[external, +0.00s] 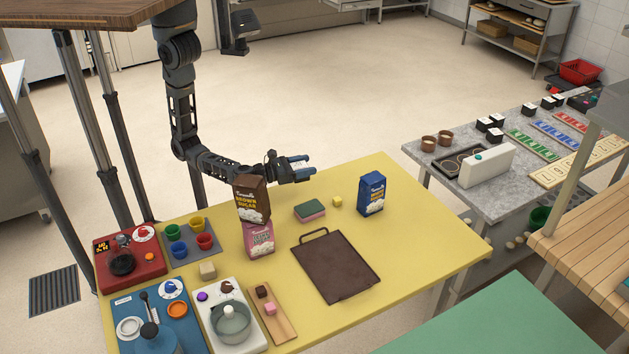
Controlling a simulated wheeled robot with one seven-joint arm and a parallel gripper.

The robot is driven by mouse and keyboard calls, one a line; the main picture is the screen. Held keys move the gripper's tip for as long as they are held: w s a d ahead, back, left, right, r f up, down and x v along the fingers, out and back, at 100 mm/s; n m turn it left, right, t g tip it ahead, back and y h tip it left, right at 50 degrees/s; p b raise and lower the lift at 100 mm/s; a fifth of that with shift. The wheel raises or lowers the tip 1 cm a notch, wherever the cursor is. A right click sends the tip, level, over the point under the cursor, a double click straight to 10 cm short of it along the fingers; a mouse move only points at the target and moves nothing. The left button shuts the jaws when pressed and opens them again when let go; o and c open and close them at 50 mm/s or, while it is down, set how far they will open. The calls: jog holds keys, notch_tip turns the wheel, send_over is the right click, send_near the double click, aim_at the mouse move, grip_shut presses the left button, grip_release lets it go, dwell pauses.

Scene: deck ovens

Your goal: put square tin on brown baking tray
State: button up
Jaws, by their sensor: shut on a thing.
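The brown baking tray (335,266) lies flat on the yellow table, its loop handle at the far left end. My gripper (304,167) is above the table's far edge, beyond the tray and pointing right. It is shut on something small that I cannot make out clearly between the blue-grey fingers. I cannot pick out a square tin for certain anywhere in this view. The tray is empty.
A brown sugar bag (252,200) rises above a pink bag (259,240), close in front of my wrist. The table's right end is clear.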

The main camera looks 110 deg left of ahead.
jog(key=w+m+t+h+p, duration=0.1)
jog(key=w+m+t+h, duration=0.1)
jog(key=w+m+h, duration=0.15)
jog(key=m+g+h+b, duration=0.2)
jog(key=m+g+h, duration=0.2)
jog(key=m+h, duration=1.25)
send_over(320, 275)
notch_tip(320, 275, down, 5)
jog(key=n+h, duration=0.4)
jog(key=shift+s+f+b, duration=0.1)
jog(key=shift+f+b, duration=0.95)
jog(key=shift+f, duration=1.1)
